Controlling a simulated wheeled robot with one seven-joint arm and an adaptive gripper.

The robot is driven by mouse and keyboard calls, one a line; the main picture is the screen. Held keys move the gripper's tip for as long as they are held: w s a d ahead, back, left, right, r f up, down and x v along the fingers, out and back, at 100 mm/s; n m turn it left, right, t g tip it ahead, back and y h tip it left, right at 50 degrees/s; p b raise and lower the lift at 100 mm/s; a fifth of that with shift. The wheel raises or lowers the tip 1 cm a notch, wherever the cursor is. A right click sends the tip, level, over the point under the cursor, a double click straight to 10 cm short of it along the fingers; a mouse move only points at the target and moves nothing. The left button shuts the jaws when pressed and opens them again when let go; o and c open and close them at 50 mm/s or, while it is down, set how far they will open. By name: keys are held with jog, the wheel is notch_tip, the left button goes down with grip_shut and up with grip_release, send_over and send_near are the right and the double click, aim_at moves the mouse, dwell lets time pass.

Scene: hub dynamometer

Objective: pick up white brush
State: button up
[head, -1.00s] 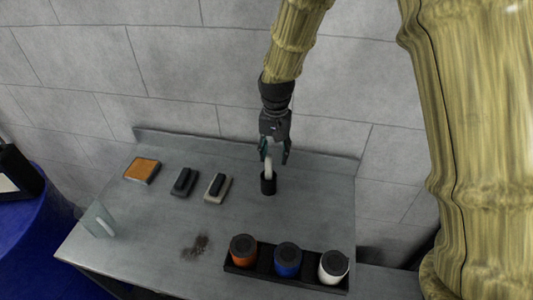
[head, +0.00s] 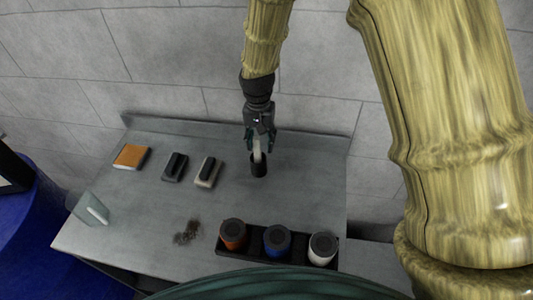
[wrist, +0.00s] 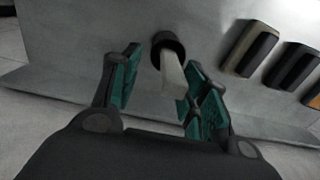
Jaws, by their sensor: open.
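A white, flat-handled item, which looks like the white brush (head: 257,149), stands in a small black cup (head: 259,168) near the back of the grey table. In the wrist view the white handle (wrist: 172,75) rises from the black cup (wrist: 168,42) toward me. My gripper (head: 259,141) points down above the cup. Its green-padded fingers (wrist: 163,72) are open on either side of the handle, with the handle closer to the right finger. I cannot tell whether they touch. The brush's lower end is hidden in the cup.
Left of the cup lie a pale block with a black grip (head: 208,172), a dark block (head: 175,167) and an orange pad (head: 131,157). A black rack (head: 251,256) with orange, blue and white jars stands in front. A dark smudge (head: 187,232) marks the table.

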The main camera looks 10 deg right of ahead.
aim_at(258, 151)
jog(key=a+f+p, duration=0.1)
jog(key=a+f, duration=0.1)
jog(key=f, duration=0.1)
jog(key=shift+w+p, duration=0.15)
jog(key=shift+p, duration=0.25)
jog(key=shift+f, duration=0.35)
jog(key=shift+s+d+f, duration=0.2)
jog(key=shift+d+f, duration=0.25)
jog(key=shift+d, duration=0.15)
jog(key=shift+w+f+p, duration=0.1)
jog(key=shift+f+p, duration=0.05)
jog(key=shift+p, duration=0.15)
jog(key=shift+a, duration=0.4)
jog(key=shift+d, duration=0.3)
jog(key=c, duration=0.8)
grip_shut()
jog(key=shift+a, duration=0.2)
